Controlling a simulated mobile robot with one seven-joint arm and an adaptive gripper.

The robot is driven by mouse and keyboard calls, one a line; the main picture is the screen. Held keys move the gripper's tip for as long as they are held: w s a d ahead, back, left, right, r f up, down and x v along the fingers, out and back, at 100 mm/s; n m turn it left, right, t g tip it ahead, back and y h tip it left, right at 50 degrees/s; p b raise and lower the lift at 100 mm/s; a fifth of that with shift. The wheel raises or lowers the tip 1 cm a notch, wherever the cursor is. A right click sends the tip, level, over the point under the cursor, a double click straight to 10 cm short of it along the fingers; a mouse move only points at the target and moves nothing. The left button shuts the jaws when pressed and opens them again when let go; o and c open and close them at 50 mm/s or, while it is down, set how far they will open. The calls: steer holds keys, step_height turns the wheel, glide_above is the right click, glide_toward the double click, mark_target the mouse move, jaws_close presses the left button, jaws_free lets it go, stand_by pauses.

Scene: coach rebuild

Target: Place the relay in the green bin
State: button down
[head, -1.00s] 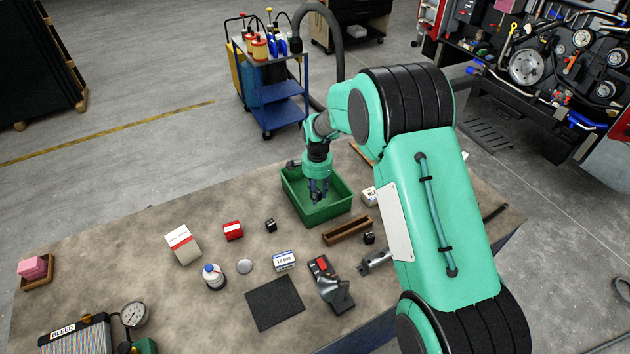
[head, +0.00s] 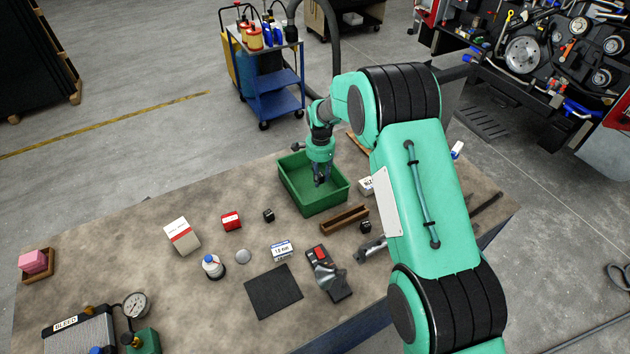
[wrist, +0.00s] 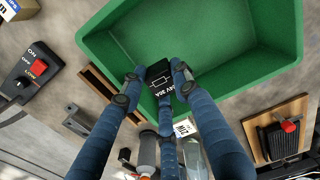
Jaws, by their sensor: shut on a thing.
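The relay (wrist: 158,77) is a small black block with white markings on its face. My gripper (wrist: 157,80) is shut on it, with blue fingers on both sides, in the wrist view. The green bin (wrist: 208,85) lies below the relay there, and the relay shows near the bin's lower wall. In the head view my gripper (head: 321,182) points down over the green bin (head: 308,208), towards its right side. The relay is too small and dark to make out clearly there. I cannot tell its exact height above the bin floor.
A wooden tray (head: 345,219) lies just in front of the bin. Black cubes stand nearby, one to the left (head: 268,215) and one to the right (head: 365,227).

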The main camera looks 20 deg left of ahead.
steer(key=shift+f+p, duration=0.35)
steer(key=shift+f, duration=2.35)
steer(key=shift+f, duration=2.1)
steer(key=shift+f, duration=0.2)
steer(key=c, duration=1.3)
jaws_free()
steer(key=shift+r, duration=0.1)
steer(key=shift+c, duration=0.2)
steer(key=shift+r+p, duration=0.15)
steer(key=shift+p, duration=0.15)
steer(key=shift+r+b, duration=0.85)
steer(key=shift+r, duration=5.15)
